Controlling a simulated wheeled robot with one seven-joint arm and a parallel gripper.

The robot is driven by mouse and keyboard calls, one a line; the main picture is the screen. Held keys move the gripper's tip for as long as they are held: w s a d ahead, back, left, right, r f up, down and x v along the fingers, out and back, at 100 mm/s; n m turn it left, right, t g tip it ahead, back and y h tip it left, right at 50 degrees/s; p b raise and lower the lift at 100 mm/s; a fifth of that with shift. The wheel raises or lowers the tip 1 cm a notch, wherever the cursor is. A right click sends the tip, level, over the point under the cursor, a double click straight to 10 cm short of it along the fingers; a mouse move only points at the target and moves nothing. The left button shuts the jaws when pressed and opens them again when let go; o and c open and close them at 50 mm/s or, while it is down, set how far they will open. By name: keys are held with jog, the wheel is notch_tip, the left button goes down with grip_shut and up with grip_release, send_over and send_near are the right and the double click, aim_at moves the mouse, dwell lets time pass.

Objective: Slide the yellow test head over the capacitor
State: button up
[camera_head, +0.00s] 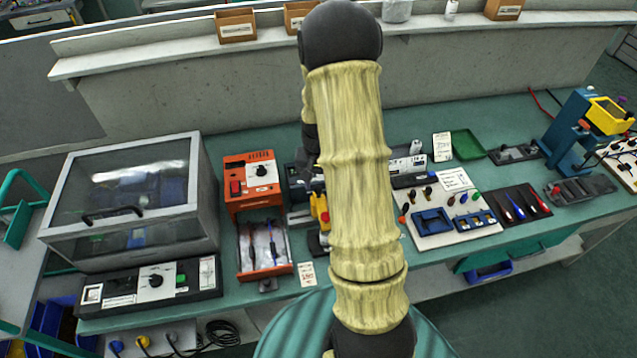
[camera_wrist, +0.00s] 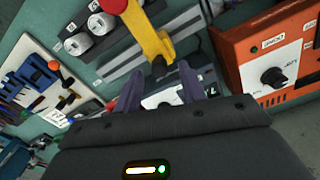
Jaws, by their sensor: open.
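The yellow test head (camera_wrist: 150,36) shows at the top middle of the wrist view as a slanted yellow arm with a red knob (camera_wrist: 113,5). Its dark lower end lies just beyond my gripper (camera_wrist: 160,88), whose two fingers are apart with nothing clearly held between them. Whether a finger touches it I cannot tell. Silver cylinders (camera_wrist: 78,43), possibly capacitors, stand left of the test head, apart from it.
The orange unit with a dial (camera_wrist: 272,76) stands close on the right; it is also in the head view (camera_head: 252,180). A white board with blue trays (camera_head: 447,215) lies right of my arm. A clear-lidded box (camera_head: 130,200) fills the bench's left side.

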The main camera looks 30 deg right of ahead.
jog(key=shift+f, duration=0.75)
grip_shut()
jog(key=shift+d, duration=0.1)
